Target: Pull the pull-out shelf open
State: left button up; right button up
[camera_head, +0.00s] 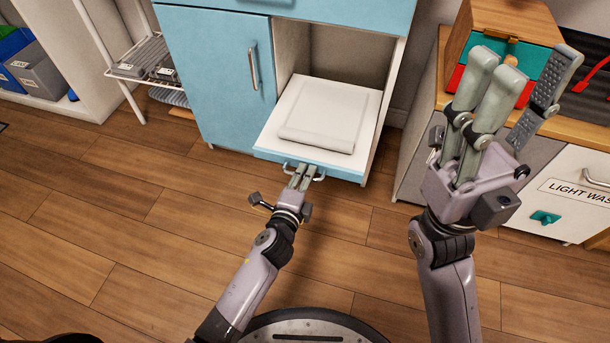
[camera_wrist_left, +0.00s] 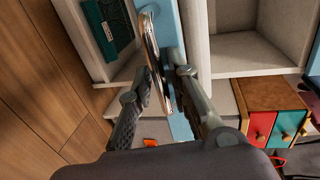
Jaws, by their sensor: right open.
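The pull-out shelf (camera_head: 355,95) has a white top and a blue front edge, and sticks partly out of the blue cabinet's open lower bay. A metal bar handle (camera_head: 319,178) is on its front; it also shows in the left wrist view (camera_wrist_left: 151,38). My left gripper (camera_head: 300,175) is at the handle, its fingers close together on either side of the bar, apparently closed on it. My right gripper (camera_head: 524,66) is raised at the right, empty, fingers spread wide, away from the shelf.
A folded white item (camera_head: 318,120) lies on the shelf. A blue door (camera_head: 220,80) with an upright handle is left of the bay. A wooden-topped cabinet (camera_head: 430,105) with a small coloured drawer box (camera_head: 512,20) stands at the right. The wooden floor in front of the shelf is clear.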

pick_arm(q)
jog(key=v, duration=1.2)
dwell(0.5)
